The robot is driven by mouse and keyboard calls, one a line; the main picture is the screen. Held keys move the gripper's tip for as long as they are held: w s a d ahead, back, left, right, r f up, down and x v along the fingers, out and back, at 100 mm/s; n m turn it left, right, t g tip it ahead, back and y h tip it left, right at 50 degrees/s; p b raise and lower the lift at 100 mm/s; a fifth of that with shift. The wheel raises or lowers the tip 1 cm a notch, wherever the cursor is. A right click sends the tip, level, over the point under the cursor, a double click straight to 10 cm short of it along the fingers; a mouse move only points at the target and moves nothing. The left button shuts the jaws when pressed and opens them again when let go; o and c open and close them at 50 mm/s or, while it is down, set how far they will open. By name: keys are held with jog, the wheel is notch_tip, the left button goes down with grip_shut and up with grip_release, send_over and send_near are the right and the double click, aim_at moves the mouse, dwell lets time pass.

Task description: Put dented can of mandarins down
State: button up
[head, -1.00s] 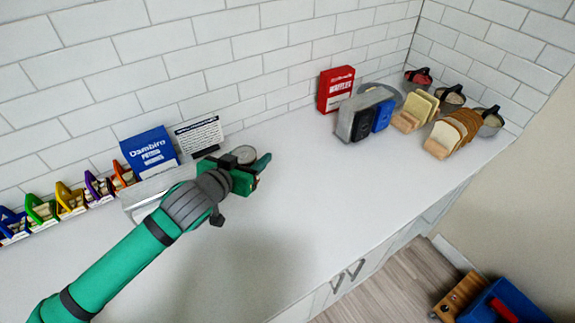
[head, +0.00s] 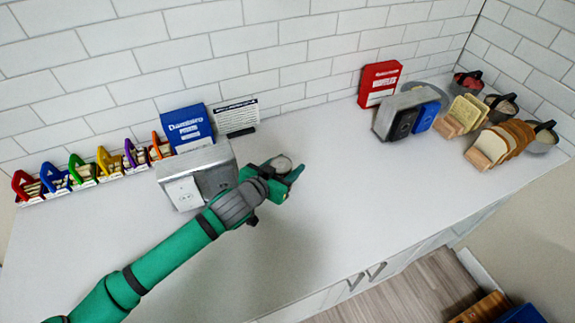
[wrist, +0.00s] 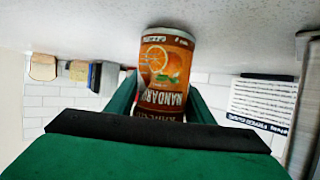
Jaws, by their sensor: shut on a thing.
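The can of mandarins (wrist: 166,75) has an orange label with orange fruit and stands between the green fingers of my gripper (wrist: 163,103) in the wrist view, which is upside down. Its round grey top (head: 282,163) shows in the head view; the fingers hide most of its side. My gripper (head: 287,177) is shut on the can, over the white counter (head: 340,205), right of a metal toaster-like box. The can looks upright, with its base at or close to the counter; I cannot tell if it touches. No dent is visible.
The metal box (head: 212,158) stands close left of my gripper. Behind are a blue box (head: 187,126) and a text card (head: 236,116). Coloured holders line the wall at left. A red box (head: 379,83), toaster (head: 408,110) and bread (head: 500,143) stand at right. The middle counter is clear.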

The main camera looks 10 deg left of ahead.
jog(key=o, duration=1.3)
